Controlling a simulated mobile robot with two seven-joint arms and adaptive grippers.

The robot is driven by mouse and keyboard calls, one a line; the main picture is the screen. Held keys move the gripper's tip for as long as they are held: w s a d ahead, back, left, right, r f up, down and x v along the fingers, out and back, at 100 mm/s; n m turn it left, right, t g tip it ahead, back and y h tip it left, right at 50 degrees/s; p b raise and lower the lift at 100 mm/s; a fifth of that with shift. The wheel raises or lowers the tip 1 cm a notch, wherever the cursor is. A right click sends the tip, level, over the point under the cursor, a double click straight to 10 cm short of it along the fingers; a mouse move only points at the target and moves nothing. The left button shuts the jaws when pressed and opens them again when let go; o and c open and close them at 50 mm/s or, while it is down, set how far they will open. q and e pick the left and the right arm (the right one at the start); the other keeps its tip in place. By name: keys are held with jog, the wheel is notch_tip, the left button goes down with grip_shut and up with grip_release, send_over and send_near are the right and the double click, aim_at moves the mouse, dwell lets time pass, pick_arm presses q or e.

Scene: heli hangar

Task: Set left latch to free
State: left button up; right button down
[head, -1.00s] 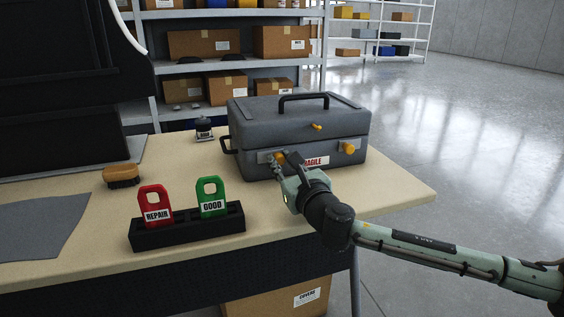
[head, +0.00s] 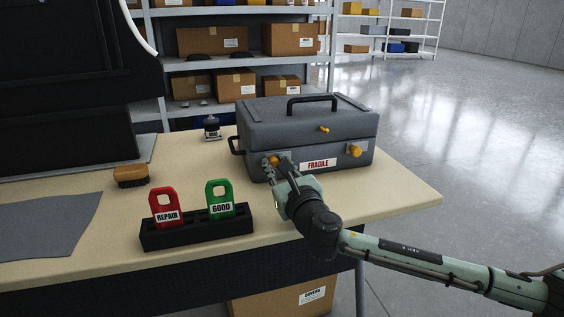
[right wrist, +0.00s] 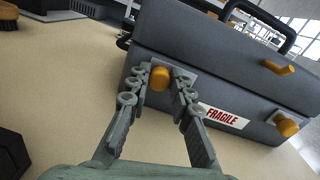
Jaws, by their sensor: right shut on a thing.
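A grey case (head: 310,128) with a black top handle and a FRAGILE label stands closed on the table. Its left latch, a yellow knob (right wrist: 161,77) on a pale plate, is at the left of the front face. In the head view, the left latch (head: 274,160) is partly hidden by my right gripper (head: 272,164). In the right wrist view, the fingers of my right gripper (right wrist: 160,80) are on both sides of the left latch, shut on it. The right latch (head: 354,151) is a yellow knob, and a small yellow catch (head: 324,129) sits between them, higher up. My left gripper is out of view.
A black rack (head: 196,235) holds a red REPAIR tag (head: 166,206) and a green GOOD tag (head: 220,197) left of my right gripper. The table's right end is clear.

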jog(key=shift+s+a, duration=0.15)
jog(key=shift+a, duration=0.1)
jog(key=c, duration=1.3)
grip_release()
jog(key=shift+a, duration=0.1)
jog(key=shift+c, duration=0.2)
jog(key=shift+s+d, duration=0.2)
jog(key=shift+d, duration=0.05)
jog(key=v, duration=1.1)
jog(key=shift+s+d, duration=0.1)
jog(key=shift+s, duration=0.15)
